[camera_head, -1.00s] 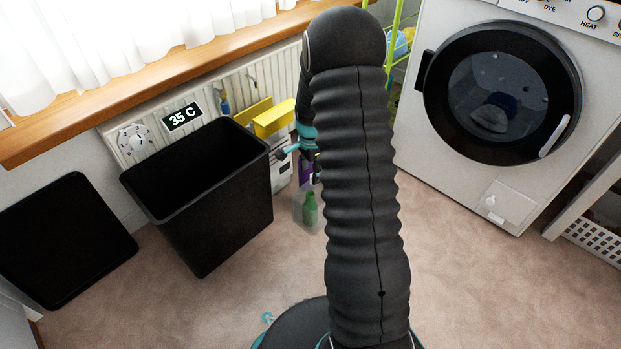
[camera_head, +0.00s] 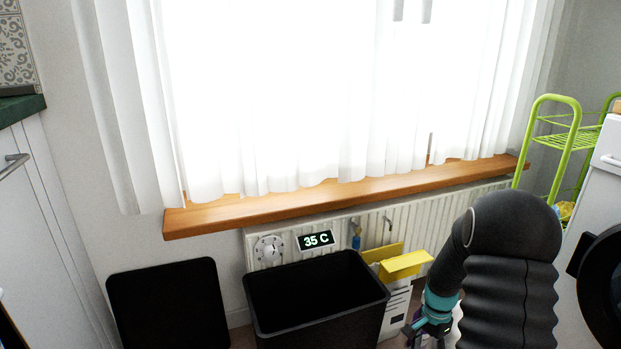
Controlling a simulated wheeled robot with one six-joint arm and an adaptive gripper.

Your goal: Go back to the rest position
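My gripper (camera_head: 426,328) shows low in the picture, right of centre, partly hidden by my own dark ribbed arm and close to the bottom edge. Its teal wrist band is clear, but the fingers are small and dark. I cannot tell whether they are open or shut, or whether they hold anything. It appears just right of the black bin (camera_head: 262,322) and below the yellow-topped white item (camera_head: 404,264). I cannot tell whether it touches anything.
A white radiator (camera_head: 345,232) with a 35 C display (camera_head: 315,240) runs under the wooden windowsill (camera_head: 340,200). A black panel (camera_head: 168,305) leans left of the bin. A green rack (camera_head: 571,140) and the washer (camera_head: 590,215) stand at right. Little floor shows.

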